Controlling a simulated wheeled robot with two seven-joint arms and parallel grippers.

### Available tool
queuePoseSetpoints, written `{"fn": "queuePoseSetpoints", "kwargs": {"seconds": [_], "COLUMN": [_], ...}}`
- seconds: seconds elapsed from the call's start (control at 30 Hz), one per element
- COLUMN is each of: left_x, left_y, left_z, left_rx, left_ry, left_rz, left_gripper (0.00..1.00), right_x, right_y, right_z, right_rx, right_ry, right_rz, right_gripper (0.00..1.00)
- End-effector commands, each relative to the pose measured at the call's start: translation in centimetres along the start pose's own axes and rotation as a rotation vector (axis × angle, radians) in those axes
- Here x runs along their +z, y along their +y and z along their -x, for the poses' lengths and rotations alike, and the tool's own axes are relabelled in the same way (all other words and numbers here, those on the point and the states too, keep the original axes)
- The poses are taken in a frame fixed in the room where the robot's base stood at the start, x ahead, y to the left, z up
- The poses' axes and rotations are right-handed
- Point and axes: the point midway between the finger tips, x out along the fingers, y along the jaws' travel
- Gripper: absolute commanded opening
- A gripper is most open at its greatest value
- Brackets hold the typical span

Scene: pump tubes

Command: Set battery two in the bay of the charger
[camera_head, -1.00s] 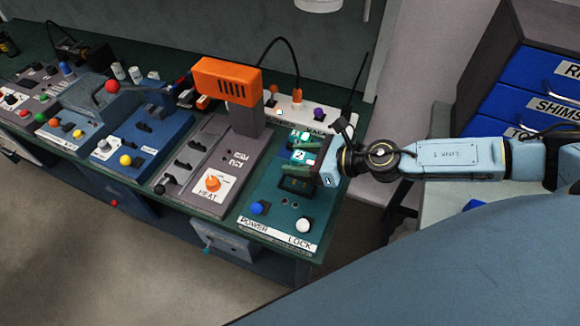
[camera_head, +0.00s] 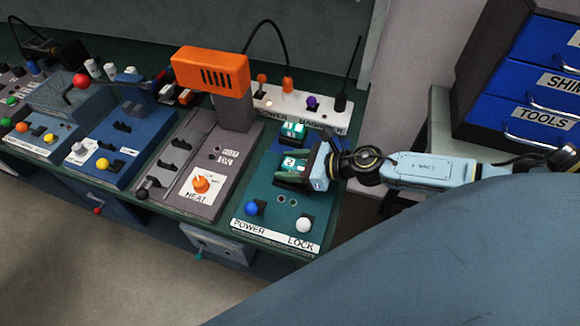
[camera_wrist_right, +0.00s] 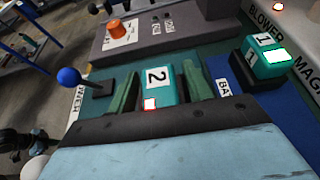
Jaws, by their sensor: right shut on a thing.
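Battery two (camera_head: 292,163) is a teal block with a white label "2". In the right wrist view it (camera_wrist_right: 157,80) shows a small red light. My right gripper (camera_head: 296,171) is shut on it, with one green finger on each side. The battery is at the dark bay of the teal charger (camera_head: 266,227), which is mostly hidden by the gripper and battery. I cannot tell whether the battery is above the bay or inside it. My left gripper is not in view.
Battery one (camera_head: 292,130) with a green light stands just behind, on a blue mat (camera_wrist_right: 222,88). The charger has a blue POWER knob (camera_head: 252,208) and a white LOCK knob (camera_head: 303,224) in front. The orange blower (camera_head: 211,70) stands to the left.

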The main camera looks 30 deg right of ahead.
Motion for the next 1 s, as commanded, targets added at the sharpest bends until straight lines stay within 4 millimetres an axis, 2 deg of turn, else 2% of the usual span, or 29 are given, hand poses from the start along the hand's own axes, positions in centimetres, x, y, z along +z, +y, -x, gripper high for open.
{"fn": "queuePoseSetpoints", "kwargs": {"seconds": [0.13,0.37,0.4,0.53,0.87,0.93,1.0], "left_x": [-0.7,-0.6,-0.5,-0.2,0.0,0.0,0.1], "left_y": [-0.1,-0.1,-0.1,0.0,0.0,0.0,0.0], "left_z": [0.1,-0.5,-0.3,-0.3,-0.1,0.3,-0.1], "left_rx": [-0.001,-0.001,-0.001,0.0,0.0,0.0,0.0], "left_ry": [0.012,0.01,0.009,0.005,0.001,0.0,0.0], "left_rz": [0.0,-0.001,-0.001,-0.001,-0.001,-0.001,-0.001], "left_gripper": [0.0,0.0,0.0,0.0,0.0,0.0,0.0], "right_x": [0.2,-0.3,-0.2,-0.2,0.0,0.4,0.0], "right_y": [-0.1,-0.1,-0.1,-0.1,-0.1,-0.1,-0.1], "right_z": [0.0,-0.2,-0.1,-0.1,0.0,0.1,0.8], "right_rx": [-0.001,-0.001,-0.001,-0.001,-0.001,-0.001,-0.002], "right_ry": [-0.003,-0.003,-0.001,-0.001,-0.001,-0.001,0.001], "right_rz": [0.002,0.002,0.001,0.001,0.002,0.002,0.001], "right_gripper": [0.17,0.17,0.56,0.72,0.72,0.72,0.72]}}
